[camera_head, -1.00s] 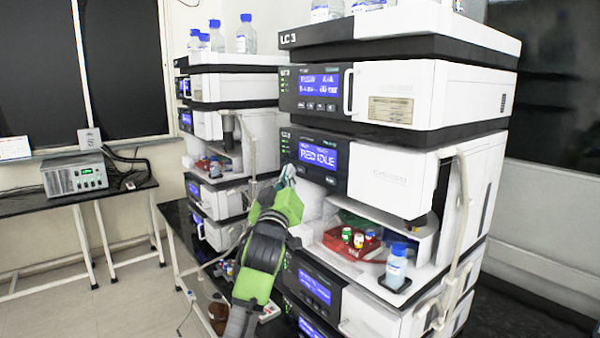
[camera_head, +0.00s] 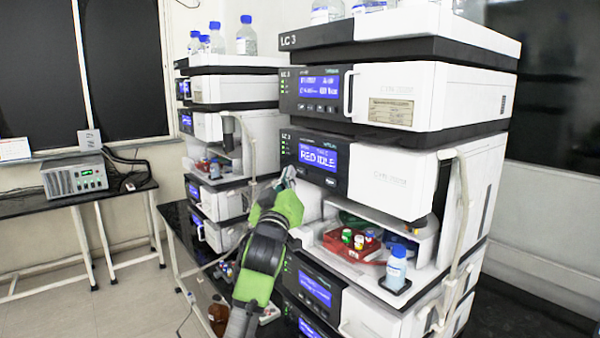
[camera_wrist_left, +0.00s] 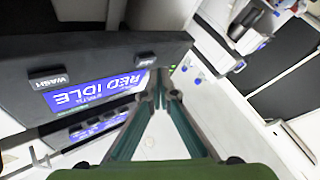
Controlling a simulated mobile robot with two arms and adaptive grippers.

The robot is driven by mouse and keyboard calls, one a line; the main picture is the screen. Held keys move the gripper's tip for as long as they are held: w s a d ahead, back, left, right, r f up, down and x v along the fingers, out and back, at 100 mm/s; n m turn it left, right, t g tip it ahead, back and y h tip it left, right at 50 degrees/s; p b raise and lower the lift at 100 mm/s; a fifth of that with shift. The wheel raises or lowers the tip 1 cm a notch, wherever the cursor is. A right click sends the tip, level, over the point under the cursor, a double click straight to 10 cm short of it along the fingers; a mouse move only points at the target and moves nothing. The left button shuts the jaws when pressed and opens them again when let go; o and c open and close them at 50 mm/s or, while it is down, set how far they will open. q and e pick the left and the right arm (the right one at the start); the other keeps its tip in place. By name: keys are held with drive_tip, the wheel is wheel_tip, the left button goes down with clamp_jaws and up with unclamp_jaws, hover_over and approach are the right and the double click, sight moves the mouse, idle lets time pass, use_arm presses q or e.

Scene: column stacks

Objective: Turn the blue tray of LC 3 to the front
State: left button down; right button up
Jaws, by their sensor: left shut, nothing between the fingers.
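The LC 3 stack (camera_head: 400,170) stands right of centre in the head view. Its sampler display (camera_head: 318,156) reads RED IDLE, as does the display in the left wrist view (camera_wrist_left: 90,92). In the open bay below, a red tray (camera_head: 345,248) with several capped vials faces the front. My left gripper (camera_head: 288,174) is shut and empty at the panel's lower left edge. In the wrist view its fingertips (camera_wrist_left: 160,84) are close to a dark button (camera_wrist_left: 145,59); contact is unclear.
A blue-capped bottle (camera_head: 396,268) stands in front of the bay, with a pale tube (camera_head: 461,210) at its right. Another instrument stack (camera_head: 235,90) is behind at left. A brown bottle (camera_head: 218,312) stands low beside my left arm. Bottles stand on both stacks.

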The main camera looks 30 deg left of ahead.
idle(0.4)
use_arm(q)
drive_tip(key=shift+w+d, duration=0.2)
drive_tip(key=shift+w, duration=0.2)
drive_tip(key=shift+w+d, duration=0.1)
drive_tip(key=shift+w, duration=0.25)
idle(0.7)
drive_tip(key=shift+s, duration=0.45)
drive_tip(key=shift+s+a, duration=0.3)
drive_tip(key=shift+s, duration=0.05)
